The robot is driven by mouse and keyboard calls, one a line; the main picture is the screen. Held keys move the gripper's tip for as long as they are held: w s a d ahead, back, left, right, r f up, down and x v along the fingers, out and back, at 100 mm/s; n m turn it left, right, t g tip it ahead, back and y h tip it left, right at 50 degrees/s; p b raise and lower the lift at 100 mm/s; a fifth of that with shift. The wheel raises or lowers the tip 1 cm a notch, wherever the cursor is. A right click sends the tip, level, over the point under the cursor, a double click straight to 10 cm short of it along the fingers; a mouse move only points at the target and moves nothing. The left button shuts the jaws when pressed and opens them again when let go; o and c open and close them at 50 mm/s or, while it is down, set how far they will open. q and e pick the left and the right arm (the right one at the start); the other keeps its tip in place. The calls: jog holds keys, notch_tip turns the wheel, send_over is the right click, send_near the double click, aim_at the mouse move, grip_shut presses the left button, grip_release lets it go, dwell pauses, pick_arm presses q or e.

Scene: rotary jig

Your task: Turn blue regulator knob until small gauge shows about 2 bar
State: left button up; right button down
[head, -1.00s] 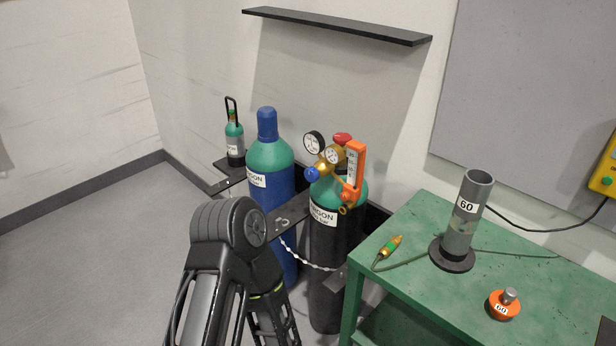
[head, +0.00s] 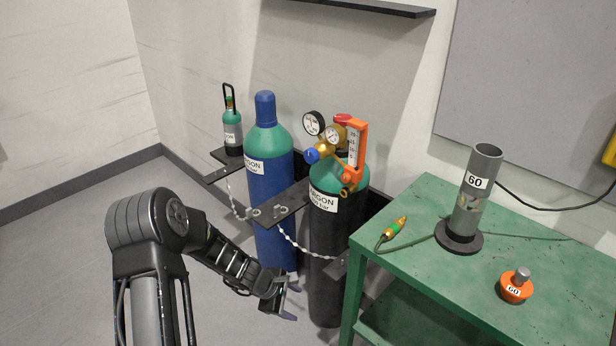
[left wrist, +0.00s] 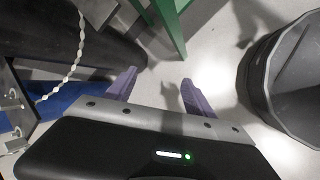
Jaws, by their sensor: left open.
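The blue regulator knob (head: 312,155) is on the left side of the brass regulator (head: 328,147), atop the black, green-shouldered argon cylinder (head: 333,225). Two round white gauges sit on the regulator: the upper-left gauge (head: 313,123) and another gauge (head: 333,136) beside it; their readings are too small to tell. My left gripper (head: 290,301) is low in front of the cylinders, well below the knob. In the left wrist view its purple fingers (left wrist: 156,90) are apart with nothing between them. My right gripper is not in view.
An orange flowmeter (head: 355,152) stands right of the gauges. A blue cylinder (head: 272,190) stands to the left, behind a chain (head: 300,249). A green table (head: 440,285) at right carries a grey tube (head: 470,195) and an orange piece (head: 515,288). Floor at left is clear.

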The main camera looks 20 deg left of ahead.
pick_arm(q)
jog(key=w+a+r+n+t+h, duration=0.1)
jog(key=w+a+r+n+t, duration=0.55)
jog(key=w+r, duration=0.6)
jog(key=n+t+h, duration=0.2)
jog(key=n+t, duration=0.4)
jog(key=n, duration=0.2)
send_near(308, 158)
jog(key=w, duration=0.2)
jog(key=shift+s+d+r+g+b, duration=0.25)
jog(key=shift+d+r+b, duration=0.05)
jog(key=shift+r, duration=0.15)
jog(key=shift+w+d, duration=0.1)
jog(key=shift+w, duration=0.05)
jog(key=p+x, duration=0.1)
jog(key=x, duration=0.6)
jog(key=shift+w+f, duration=0.1)
jog(key=shift+w, duration=0.15)
